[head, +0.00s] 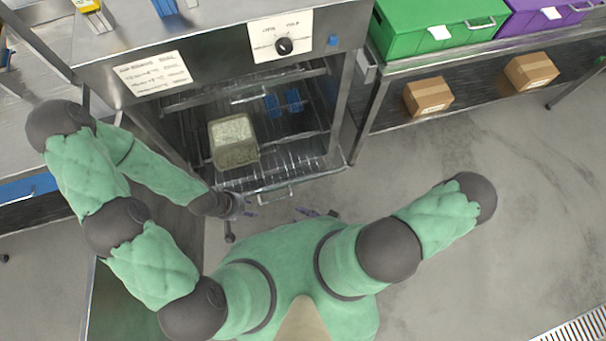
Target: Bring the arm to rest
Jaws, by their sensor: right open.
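My left arm comes in from the left, and its gripper (243,208) is low in front of the cabinet's lower front edge. Its fingers are small and dark here, so I cannot tell whether they are open or shut. My right arm reaches out to the right and bends back out of sight. Only the tips of my right gripper (315,212) show above my body, apart from each other, with nothing seen between them. The rest of it is hidden. Both grippers are clear of the container in the cabinet.
An open metal cabinet (352,110) with a dial holds a rice-filled container (233,139) on a wire rack. Green (425,38) and purple (548,15) bins stand on a shelf at right, above two cardboard boxes (428,97). Floor at right is clear.

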